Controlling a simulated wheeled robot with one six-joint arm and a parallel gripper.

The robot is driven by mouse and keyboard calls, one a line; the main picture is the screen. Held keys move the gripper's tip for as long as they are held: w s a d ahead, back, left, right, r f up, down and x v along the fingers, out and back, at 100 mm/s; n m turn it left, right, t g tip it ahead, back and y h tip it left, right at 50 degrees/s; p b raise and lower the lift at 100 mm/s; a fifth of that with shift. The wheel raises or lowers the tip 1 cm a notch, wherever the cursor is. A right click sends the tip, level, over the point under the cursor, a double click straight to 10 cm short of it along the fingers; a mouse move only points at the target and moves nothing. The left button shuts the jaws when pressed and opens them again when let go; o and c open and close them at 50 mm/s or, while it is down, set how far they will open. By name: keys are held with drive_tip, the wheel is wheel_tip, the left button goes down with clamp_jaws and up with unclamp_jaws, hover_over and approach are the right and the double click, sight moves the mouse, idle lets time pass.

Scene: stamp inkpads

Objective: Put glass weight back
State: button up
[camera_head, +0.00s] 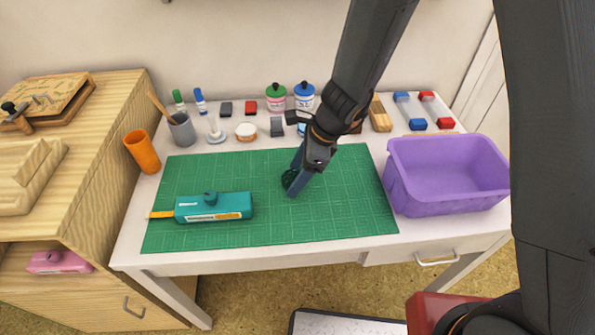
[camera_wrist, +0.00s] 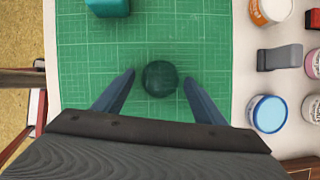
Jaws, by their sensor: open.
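The glass weight (camera_wrist: 160,78) is a dark green, round, domed piece on the green cutting mat (camera_wrist: 85,60). In the head view the glass weight (camera_head: 289,179) shows near the middle of the mat (camera_head: 340,220), partly hidden by my gripper. My gripper (camera_head: 293,183) points down at the mat there. In the wrist view my gripper (camera_wrist: 158,75) is open, with one blue-grey finger on each side of the weight and a gap on both sides.
A teal tool (camera_head: 215,207) lies on the mat's left. A purple bin (camera_head: 445,180) stands on the right, an orange cup (camera_head: 142,151) at the left. Jars, pads and small blocks line the back, including a blue-lidded jar (camera_wrist: 269,113). The mat's right part is clear.

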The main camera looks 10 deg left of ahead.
drive_tip(key=shift+r, duration=0.1)
drive_tip(key=shift+d+r, duration=0.1)
drive_tip(key=shift+r, duration=0.25)
drive_tip(key=p+v, duration=0.1)
drive_tip(key=v, duration=1)
drive_tip(key=s+d+r+n+h, duration=0.1)
drive_tip(key=s+d+n, duration=0.3)
drive_tip(key=d+n, duration=0.4)
drive_tip(key=s+d+r+n+h, duration=0.2)
drive_tip(key=s+d+n, duration=0.3)
drive_tip(key=d+n, duration=0.4)
drive_tip(key=d+h, duration=0.1)
drive_tip(key=d, duration=0.5)
drive_tip(key=shift+s+t, duration=0.3)
drive_tip(key=shift+t, duration=0.1)
